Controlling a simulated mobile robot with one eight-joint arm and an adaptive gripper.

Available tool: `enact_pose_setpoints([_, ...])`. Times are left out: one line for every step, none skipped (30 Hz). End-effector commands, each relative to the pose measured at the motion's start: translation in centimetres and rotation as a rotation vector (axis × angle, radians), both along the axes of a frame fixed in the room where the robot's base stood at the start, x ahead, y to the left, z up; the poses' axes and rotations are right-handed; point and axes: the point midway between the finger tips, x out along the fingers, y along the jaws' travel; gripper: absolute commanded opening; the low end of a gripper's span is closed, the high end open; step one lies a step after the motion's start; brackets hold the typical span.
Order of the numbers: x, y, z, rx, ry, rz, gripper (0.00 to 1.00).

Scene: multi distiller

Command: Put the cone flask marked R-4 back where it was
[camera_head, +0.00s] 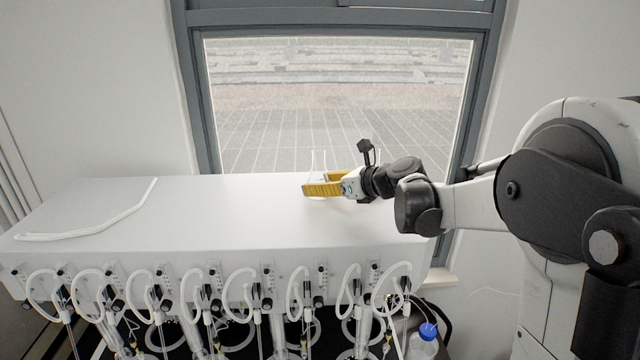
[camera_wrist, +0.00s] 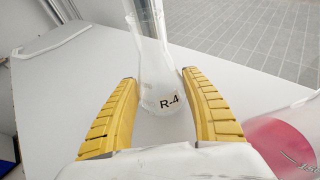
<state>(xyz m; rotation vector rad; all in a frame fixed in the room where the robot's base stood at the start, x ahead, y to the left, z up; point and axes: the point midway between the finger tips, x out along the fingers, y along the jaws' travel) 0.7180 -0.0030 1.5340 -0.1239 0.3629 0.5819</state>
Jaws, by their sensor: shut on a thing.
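The clear cone flask marked R-4 (camera_wrist: 158,92) stands between the two yellow fingers of my gripper (camera_wrist: 160,100) in the wrist view, with its black label facing the camera. My gripper is shut on it. In the head view my gripper (camera_head: 322,187) is over the white top of the distiller unit (camera_head: 230,215), toward its back right. The flask's thin clear neck (camera_head: 318,158) shows just above the fingers there. The fingers hide its lower body in the head view. I cannot tell whether its base touches the top.
A clear vessel with red contents (camera_wrist: 285,145) is close to the right of my gripper in the wrist view. A bent white tube (camera_head: 95,225) lies on the left of the top. Several tubes and valves line the front. A blue-capped bottle (camera_head: 424,342) stands below right.

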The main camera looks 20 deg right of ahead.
Motion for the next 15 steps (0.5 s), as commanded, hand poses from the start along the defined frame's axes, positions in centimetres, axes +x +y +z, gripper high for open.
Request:
enact_pose_setpoints([0.01,0.0,-0.26,0.0,0.0,0.0,0.21])
enact_pose_setpoints([0.0,0.0,-0.38,0.0,0.0,0.0,0.21])
enact_pose_setpoints([0.0,0.0,-0.25,0.0,0.0,0.0,0.68])
enact_pose_setpoints([0.0,0.0,-0.22,0.0,0.0,0.0,0.76])
enact_pose_setpoints([0.0,0.0,-0.22,0.0,0.0,0.0,0.76])
enact_pose_setpoints([0.01,0.0,-0.21,0.0,0.0,0.0,0.76])
enact_pose_setpoints([0.01,0.0,-0.2,0.0,0.0,0.0,0.76])
enact_pose_setpoints([0.01,0.0,-0.2,0.0,0.0,0.0,0.76])
enact_pose_setpoints([0.0,0.0,-0.19,0.0,0.0,0.0,0.76])
enact_pose_setpoints([0.0,0.0,-0.19,0.0,0.0,0.0,0.76])
enact_pose_setpoints([0.0,0.0,-0.18,0.0,0.0,0.0,0.76])
enact_pose_setpoints([0.01,0.0,-0.17,0.0,0.0,0.0,0.76])
enact_pose_setpoints([0.01,0.0,-0.12,0.0,0.0,0.0,0.76])
enact_pose_setpoints([0.0,0.0,-0.01,0.0,0.0,0.0,0.76])
enact_pose_setpoints([0.01,0.0,0.22,0.0,0.0,0.0,0.76])
